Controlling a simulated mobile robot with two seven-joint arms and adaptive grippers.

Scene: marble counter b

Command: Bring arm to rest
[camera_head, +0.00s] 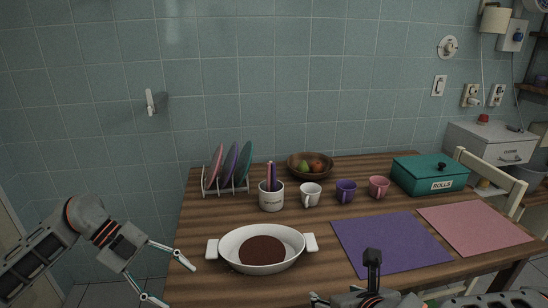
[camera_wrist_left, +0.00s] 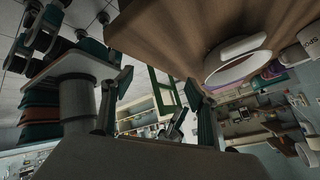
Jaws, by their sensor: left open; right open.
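My left gripper (camera_head: 168,280) hangs in the air off the left edge of the wooden table (camera_head: 205,215). Its two fingers are spread apart with nothing between them. It also shows open and empty in the left wrist view (camera_wrist_left: 150,103). My right gripper (camera_head: 345,282) is at the bottom edge of the head view, in front of the purple mat (camera_head: 390,240). Its fingers are apart and I see nothing held; its lower part is cut off by the frame.
A white two-handled dish (camera_head: 287,261) with a brown round inside stands near my left gripper. Behind it are a utensil crock (camera_head: 272,199), a plate rack (camera_head: 225,190), several cups, a fruit bowl (camera_head: 300,158) and a green rolls box (camera_head: 430,180). A pink mat (camera_head: 475,225) lies right.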

